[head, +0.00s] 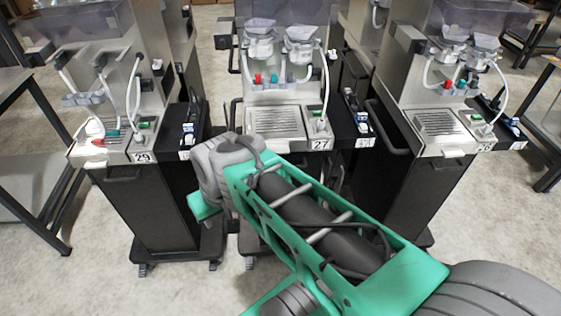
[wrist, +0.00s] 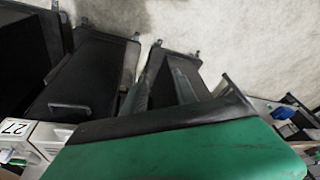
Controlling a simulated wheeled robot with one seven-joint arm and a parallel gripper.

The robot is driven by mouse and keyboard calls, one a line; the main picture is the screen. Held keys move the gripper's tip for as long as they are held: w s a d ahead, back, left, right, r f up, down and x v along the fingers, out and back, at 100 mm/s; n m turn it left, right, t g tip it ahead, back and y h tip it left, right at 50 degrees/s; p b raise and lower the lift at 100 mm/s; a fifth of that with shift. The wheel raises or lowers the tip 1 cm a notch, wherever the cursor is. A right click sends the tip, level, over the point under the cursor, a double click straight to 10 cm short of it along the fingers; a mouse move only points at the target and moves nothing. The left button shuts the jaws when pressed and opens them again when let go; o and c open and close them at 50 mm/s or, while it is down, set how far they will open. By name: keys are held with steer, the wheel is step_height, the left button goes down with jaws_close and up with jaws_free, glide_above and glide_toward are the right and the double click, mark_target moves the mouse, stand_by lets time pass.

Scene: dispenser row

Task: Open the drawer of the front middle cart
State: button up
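The front middle cart (head: 275,122) carries the label 27 in the head view, and my arm covers most of its black lower front. In the wrist view, which is turned over, the label 27 (wrist: 15,127) shows at the left edge. Beside it is the cart's black drawer front (wrist: 95,75) with a bar handle (wrist: 68,107); the drawer looks closed. My gripper end (head: 203,205) is low in front of the gap between the left and middle carts, apart from the handle.
The left cart (head: 145,150), labelled 29, stands close to the middle one. The right cart (head: 445,130) stands on the other side. Black side trays (head: 350,125) jut out between carts. A metal table (head: 35,170) is at the far left. The floor in front is clear.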

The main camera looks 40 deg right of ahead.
steer(key=w+d+f+m+t+y+b, duration=0.1)
steer(key=w+d+f+m+t+b, duration=0.2)
steer(key=d+f, duration=0.35)
steer(key=w+d+f+m+t+y+b, duration=0.1)
steer(key=w+d+f+m+t+b, duration=0.15)
steer(key=d+f+m+b, duration=0.3)
steer(key=s+d+m+t+h+b, duration=0.1)
steer(key=s+d+m+t+h, duration=0.15)
steer(key=d+m, duration=0.45)
steer(key=s+d+m+t+h+b, duration=0.25)
steer(key=d+m+t, duration=0.2)
steer(key=d, duration=0.45)
steer(key=r+x, duration=0.1)
steer(key=x, duration=0.6)
steer(key=shift+w+d+f+m+h+p, duration=0.3)
steer(key=shift+w+d+h, duration=0.05)
steer(key=shift+d+h, duration=0.1)
steer(key=shift+c, duration=0.4)
jaws_close()
steer(key=shift+y, duration=0.25)
